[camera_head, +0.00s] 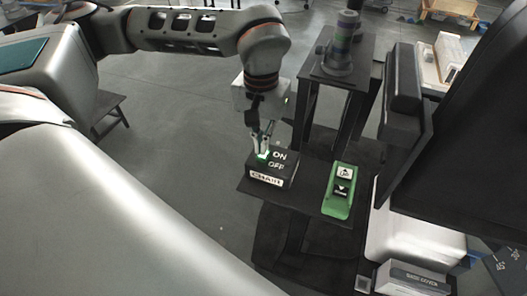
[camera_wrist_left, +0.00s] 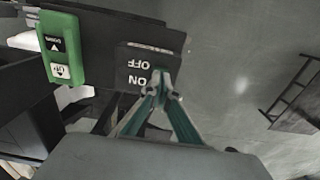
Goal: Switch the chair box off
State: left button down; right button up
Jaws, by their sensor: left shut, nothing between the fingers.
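The chair box (camera_head: 274,167) is a small black box with ON and OFF on its top and a white CHAIR label on its front. It sits on a dark shelf (camera_head: 309,196). In the left wrist view the box (camera_wrist_left: 137,62) shows upside down. My left gripper (camera_head: 263,153) is shut and empty, its tips at the top left of the box beside the ON word, where a green glow shows. In the left wrist view the fingertips (camera_wrist_left: 161,78) meet over the box's edge, hiding any switch. I cannot tell whether they touch it. My right gripper is not in view.
A green box with up and down buttons (camera_head: 339,191) stands right of the chair box on the same shelf. A dark post and a ringed cylinder (camera_head: 340,45) rise behind. A black padded panel (camera_head: 403,110) is at right. Open grey floor lies left.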

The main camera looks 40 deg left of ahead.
aim_at(261, 157)
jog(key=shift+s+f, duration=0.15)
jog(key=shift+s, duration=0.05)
pick_arm(q)
jog(key=shift+f, duration=0.5)
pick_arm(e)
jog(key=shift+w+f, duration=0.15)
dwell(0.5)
pick_arm(q)
jog(key=shift+f+b, duration=0.5)
jog(key=shift+f, duration=0.15)
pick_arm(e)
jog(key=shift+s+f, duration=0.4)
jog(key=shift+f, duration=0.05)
pick_arm(q)
jog(key=shift+r+p, duration=1.55)
jog(key=shift+r, duration=0.45)
jog(key=shift+r+p, duration=1.3)
jog(key=shift+r, duration=0.3)
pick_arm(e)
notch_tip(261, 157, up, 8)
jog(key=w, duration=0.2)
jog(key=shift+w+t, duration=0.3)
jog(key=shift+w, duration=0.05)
pick_arm(q)
jog(key=shift+f, duration=0.1)
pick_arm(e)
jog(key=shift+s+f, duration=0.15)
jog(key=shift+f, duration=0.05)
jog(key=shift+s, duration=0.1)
